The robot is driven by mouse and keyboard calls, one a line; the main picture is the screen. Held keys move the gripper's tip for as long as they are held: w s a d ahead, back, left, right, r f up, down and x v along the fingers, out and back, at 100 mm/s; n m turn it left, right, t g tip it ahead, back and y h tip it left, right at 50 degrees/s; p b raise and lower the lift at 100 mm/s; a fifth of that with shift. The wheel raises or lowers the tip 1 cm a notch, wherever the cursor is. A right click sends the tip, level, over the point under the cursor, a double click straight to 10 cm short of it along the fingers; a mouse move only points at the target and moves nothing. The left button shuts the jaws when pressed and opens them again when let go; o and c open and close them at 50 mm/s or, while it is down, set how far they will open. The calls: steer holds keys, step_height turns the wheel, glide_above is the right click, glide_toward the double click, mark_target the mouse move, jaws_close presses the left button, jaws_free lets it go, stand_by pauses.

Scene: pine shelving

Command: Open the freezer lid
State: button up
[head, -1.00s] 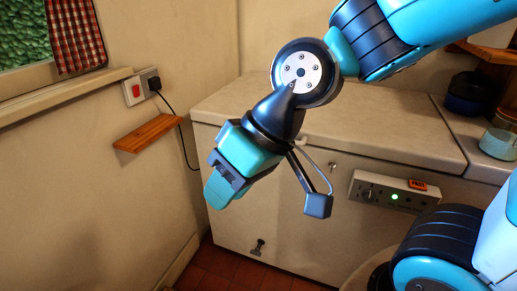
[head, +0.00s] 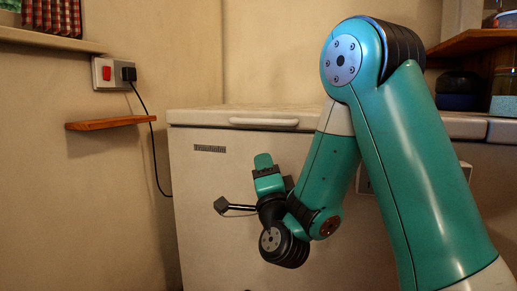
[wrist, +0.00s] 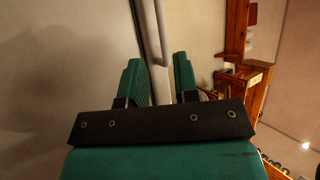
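The white chest freezer (head: 215,220) stands against the back wall, with its lid (head: 205,116) lying closed. A pale bar handle (head: 264,121) runs along the lid's front edge; in the wrist view, a pale bar (wrist: 161,32) that looks like this handle shows beyond the fingers. My gripper (head: 263,160) points upward in front of the freezer, a little below the handle and apart from it in the head view. In the wrist view its two teal fingers (wrist: 158,75) are spread, with nothing held between them. My arm hides the right part of the freezer front.
A small wooden shelf (head: 112,123) and a socket with a plug (head: 115,73) are on the left wall, and a black cable hangs down beside the freezer. Jars and a wooden shelf (head: 480,42) are at the right. Wooden shelving (wrist: 238,60) shows in the wrist view.

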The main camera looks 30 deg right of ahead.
mark_target(259, 123)
steer(key=shift+m+h, duration=0.4)
steer(key=shift+h, duration=0.1)
steer(key=p+x, duration=0.2)
steer(key=x, duration=0.3)
steer(key=p+x, duration=0.2)
steer(key=x, duration=0.3)
steer(key=d+p+x, duration=0.1)
steer(key=p+x, duration=0.2)
steer(key=x, duration=0.3)
steer(key=shift+s+a, duration=0.1)
steer(key=shift+s, duration=0.1)
steer(key=shift+w+d+r+p, duration=0.1)
steer(key=shift+w+d+p, duration=0.15)
steer(key=shift+w+p, duration=0.25)
steer(key=shift+c, duration=0.3)
jaws_close()
